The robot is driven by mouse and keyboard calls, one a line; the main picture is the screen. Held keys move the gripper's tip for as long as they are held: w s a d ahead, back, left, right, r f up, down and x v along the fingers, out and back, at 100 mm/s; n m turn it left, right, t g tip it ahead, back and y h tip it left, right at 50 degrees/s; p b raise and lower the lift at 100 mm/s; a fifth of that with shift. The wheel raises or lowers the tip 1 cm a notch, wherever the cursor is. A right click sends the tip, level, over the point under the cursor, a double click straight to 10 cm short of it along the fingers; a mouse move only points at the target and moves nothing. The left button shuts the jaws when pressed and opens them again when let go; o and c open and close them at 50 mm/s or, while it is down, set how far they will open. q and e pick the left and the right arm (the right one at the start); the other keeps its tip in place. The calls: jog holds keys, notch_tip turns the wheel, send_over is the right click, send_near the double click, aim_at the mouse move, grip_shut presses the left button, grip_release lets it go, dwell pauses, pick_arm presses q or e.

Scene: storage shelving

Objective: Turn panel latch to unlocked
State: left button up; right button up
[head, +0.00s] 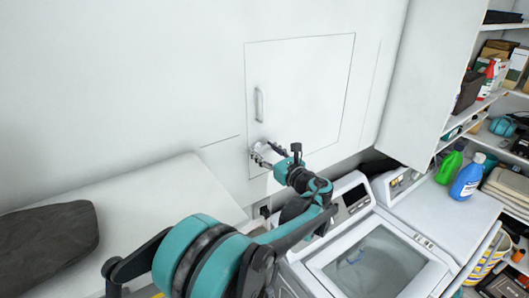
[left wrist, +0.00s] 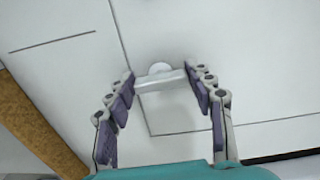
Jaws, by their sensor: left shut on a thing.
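The panel (head: 300,85) is a white square door set in the white wall, with a vertical handle (head: 259,104) near its left edge. The latch (left wrist: 160,82) is a small white bar on a round base, near the panel's lower left corner. In the left wrist view the bar lies nearly level, its left end slightly lower. My left gripper (head: 266,154) is at the latch, and in the left wrist view its two fingers (left wrist: 160,87) are shut on the bar's ends. In the head view the gripper mostly hides the latch. My right gripper is not in view.
A washing machine (head: 352,200) stands below the panel. At right are a green bottle (head: 449,167), a blue bottle (head: 467,176) and filled shelves (head: 480,105). A white board (head: 150,205) with a dark cushion-like object (head: 45,243) is at lower left.

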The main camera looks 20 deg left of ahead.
pick_arm(q)
jog(key=n+b, duration=0.2)
jog(key=n, duration=0.1)
jog(key=shift+f+n, duration=0.1)
jog(key=shift+n, duration=0.3)
jog(key=n+b, duration=0.3)
jog(key=n, duration=0.1)
jog(key=shift+s+a+n, duration=0.1)
jog(key=shift+n, duration=0.2)
jog(key=n+b, duration=0.1)
jog(key=n, duration=0.3)
jog(key=shift+f+n+b, duration=0.1)
jog(key=shift+n+b, duration=0.2)
jog(key=shift+b, duration=0.05)
jog(key=shift+n+b, duration=0.65)
jog(key=shift+n, duration=1.55)
jog(key=shift+s, duration=0.1)
jog(key=o, duration=1.2)
jog(key=shift+c, duration=0.2)
jog(key=v, duration=1.2)
